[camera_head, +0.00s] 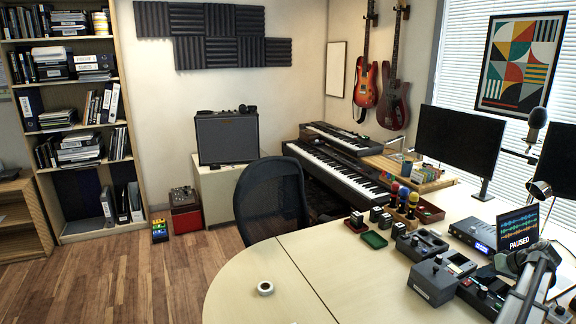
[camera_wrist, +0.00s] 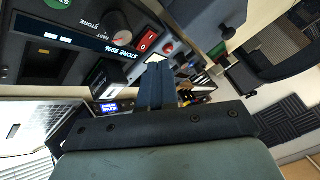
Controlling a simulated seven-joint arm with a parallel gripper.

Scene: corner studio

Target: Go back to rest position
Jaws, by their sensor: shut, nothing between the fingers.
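My gripper (camera_wrist: 158,66) shows in the wrist view with its two dark fingers pressed together and nothing between them. It is close in front of dark desk devices, one with a "STORE" label (camera_wrist: 122,38) and a red switch (camera_wrist: 147,42). In the head view part of my arm shows at the lower right, over the right side of the desk (camera_head: 290,262). I cannot make out the fingertips there. A small screen reading "PAUSED" (camera_head: 518,238) stands right behind the arm.
Grey boxes (camera_head: 432,282) and other devices crowd the desk's right side. A small green tray (camera_head: 374,240) and a monitor (camera_head: 457,136) stand farther back. A dark chair (camera_head: 270,195) stands behind the desk.

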